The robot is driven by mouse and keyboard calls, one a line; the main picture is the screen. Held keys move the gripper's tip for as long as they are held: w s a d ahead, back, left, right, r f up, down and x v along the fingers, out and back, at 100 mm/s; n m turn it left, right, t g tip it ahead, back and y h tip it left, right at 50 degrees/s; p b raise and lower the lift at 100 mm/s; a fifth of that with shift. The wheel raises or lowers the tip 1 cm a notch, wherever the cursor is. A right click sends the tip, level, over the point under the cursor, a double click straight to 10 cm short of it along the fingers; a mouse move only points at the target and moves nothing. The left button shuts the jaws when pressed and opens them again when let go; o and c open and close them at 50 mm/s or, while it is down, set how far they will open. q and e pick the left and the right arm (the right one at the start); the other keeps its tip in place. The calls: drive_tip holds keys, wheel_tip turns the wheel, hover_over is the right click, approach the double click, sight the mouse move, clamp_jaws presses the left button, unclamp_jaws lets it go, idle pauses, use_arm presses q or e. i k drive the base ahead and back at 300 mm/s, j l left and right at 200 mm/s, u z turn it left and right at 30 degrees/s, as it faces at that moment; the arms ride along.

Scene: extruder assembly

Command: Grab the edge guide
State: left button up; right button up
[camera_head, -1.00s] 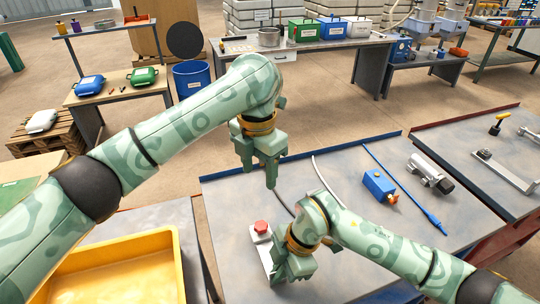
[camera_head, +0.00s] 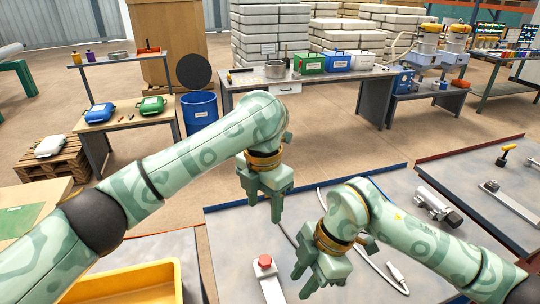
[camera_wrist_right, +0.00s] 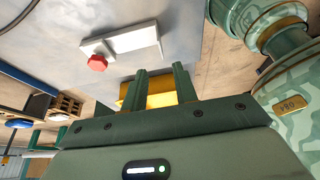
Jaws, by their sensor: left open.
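No part can be surely picked out as the edge guide. A long flat metal piece (camera_head: 512,204) with a small dark knob lies on the right table and may be it. My left gripper (camera_head: 265,212) hangs open and empty, fingers down, over the near table's left part. My right gripper (camera_head: 312,284) is lower, just right of a white box with a red button (camera_head: 268,284). In the right wrist view its fingers (camera_wrist_right: 160,82) are apart with nothing between them. The box (camera_wrist_right: 133,42) shows beyond them. My right arm hides part of the table.
A grey machine part (camera_head: 438,205) lies near the table's right edge, and a white cable (camera_head: 394,272) lies near my right arm. A yellow tray (camera_head: 135,285) stands at the lower left. The near table (camera_head: 228,235) is bare at its left.

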sight(272, 292)
drive_tip(key=k, duration=1)
